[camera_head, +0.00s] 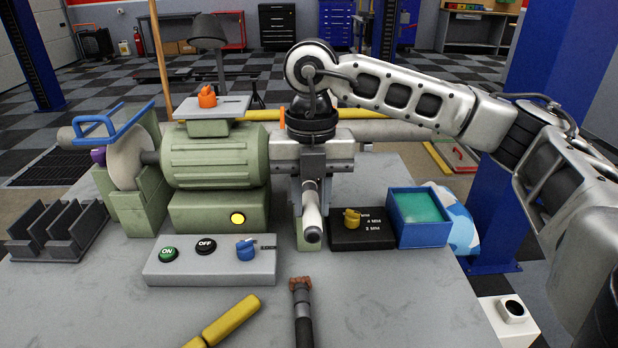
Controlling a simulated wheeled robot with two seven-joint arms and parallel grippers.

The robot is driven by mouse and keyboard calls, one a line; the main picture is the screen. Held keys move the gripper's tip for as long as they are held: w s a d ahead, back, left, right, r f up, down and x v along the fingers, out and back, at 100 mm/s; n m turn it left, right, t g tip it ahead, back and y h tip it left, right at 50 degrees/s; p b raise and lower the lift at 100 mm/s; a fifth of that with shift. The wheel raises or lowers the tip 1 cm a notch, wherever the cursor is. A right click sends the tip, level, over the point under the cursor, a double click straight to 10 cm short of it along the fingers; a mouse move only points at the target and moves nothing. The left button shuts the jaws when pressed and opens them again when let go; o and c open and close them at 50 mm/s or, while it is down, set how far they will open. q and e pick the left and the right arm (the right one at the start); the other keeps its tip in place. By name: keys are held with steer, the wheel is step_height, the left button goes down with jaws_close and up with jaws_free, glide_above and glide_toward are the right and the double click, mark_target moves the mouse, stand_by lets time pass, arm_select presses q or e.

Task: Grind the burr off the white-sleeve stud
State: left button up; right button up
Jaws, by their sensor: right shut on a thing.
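My right gripper (313,180) hangs over the bench, pointing down. It is shut on a stud with a white sleeve (312,208). The stud slants toward me, its dark round end facing me, and the far part is hidden by the gripper. No burr can be made out. The green bench grinder (212,160) stands to the left, its grey wheel (127,163) at its left end under a blue-framed shield (112,122). The stud is well apart from the wheel. In front is a switch box (212,268) with green ON and black OFF buttons and a blue knob. My left gripper is not in view.
A slotted grey rack (58,235) stands at the left. A yellow-handled tool (228,320) and a dark brown-tipped rod (303,315) lie in front.

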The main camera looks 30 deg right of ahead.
mark_target(313, 229)
steer(key=shift+w+d, duration=0.3)
steer(key=shift+w, duration=0.3)
stand_by(0.7)
stand_by(2.8)
steer(key=shift+s+a+r+p, duration=0.2)
steer(key=shift+s+a, duration=0.4)
steer(key=shift+s, duration=0.4)
steer(key=shift+s+a+r+p, duration=0.15)
steer(key=shift+s+a, duration=0.45)
steer(key=shift+s, duration=0.4)
steer(key=shift+s+a+r+p, duration=0.2)
steer(key=shift+s+a, duration=0.4)
steer(key=shift+s, duration=0.4)
